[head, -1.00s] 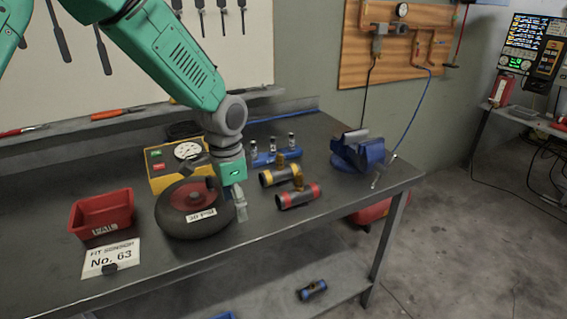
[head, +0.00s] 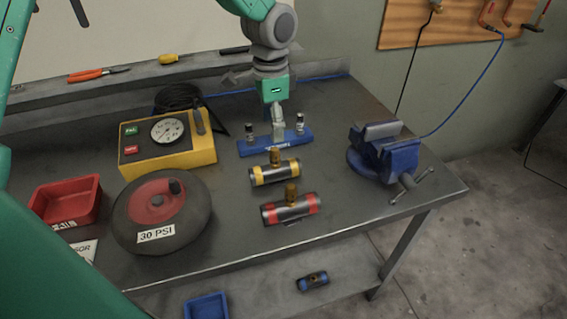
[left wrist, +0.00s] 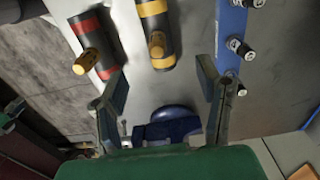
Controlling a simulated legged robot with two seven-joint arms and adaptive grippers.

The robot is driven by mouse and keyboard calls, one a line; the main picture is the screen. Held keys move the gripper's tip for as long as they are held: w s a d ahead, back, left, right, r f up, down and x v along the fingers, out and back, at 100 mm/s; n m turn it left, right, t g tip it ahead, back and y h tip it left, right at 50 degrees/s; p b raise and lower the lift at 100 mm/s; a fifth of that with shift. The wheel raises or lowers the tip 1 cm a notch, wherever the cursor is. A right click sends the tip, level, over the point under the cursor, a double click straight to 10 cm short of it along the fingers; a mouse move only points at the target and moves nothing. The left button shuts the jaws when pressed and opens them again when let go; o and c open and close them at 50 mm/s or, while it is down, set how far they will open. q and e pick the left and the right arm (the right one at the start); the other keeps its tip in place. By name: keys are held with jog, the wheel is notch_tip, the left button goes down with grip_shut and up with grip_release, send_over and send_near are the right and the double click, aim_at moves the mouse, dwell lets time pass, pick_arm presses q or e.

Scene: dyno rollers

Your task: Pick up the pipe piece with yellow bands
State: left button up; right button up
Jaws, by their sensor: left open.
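The pipe piece with yellow bands (head: 275,172) lies on the workbench, a dark cylinder with a brass stub on top. It also shows in the left wrist view (left wrist: 155,32), near the top between my spread fingers. My left gripper (head: 278,128) is above the bench, behind the yellow-banded piece and in front of part of the blue rack (head: 250,150). In the left wrist view its fingers (left wrist: 165,95) are wide apart with nothing between their tips. The similar pipe piece with red bands (head: 290,208) lies just in front of the yellow one. My right gripper is not seen.
A wheel marked 30 PSI (head: 160,212), a yellow gauge box (head: 190,153) and a red bin (head: 65,200) stand at left. A blue vise (head: 388,155) is at right. A blue-banded piece (head: 312,281) lies on the lower shelf.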

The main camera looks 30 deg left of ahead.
aim_at(275, 149)
pick_arm(q)
notch_tip(275, 149, down, 6)
jog(key=shift+s+d+f, duration=0.1)
jog(key=shift+s+d, duration=0.05)
jog(key=shift+d+f, duration=0.1)
jog(key=shift+f, duration=0.4)
notch_tip(275, 149, down, 4)
jog(key=shift+f+p, duration=0.1)
jog(key=shift+p, duration=0.4)
jog(key=shift+w+f, duration=0.2)
jog(key=shift+f, duration=0.1)
jog(key=shift+s+r, duration=0.15)
grip_shut()
jog(key=shift+s+d, duration=0.1)
jog(key=shift+s, duration=0.05)
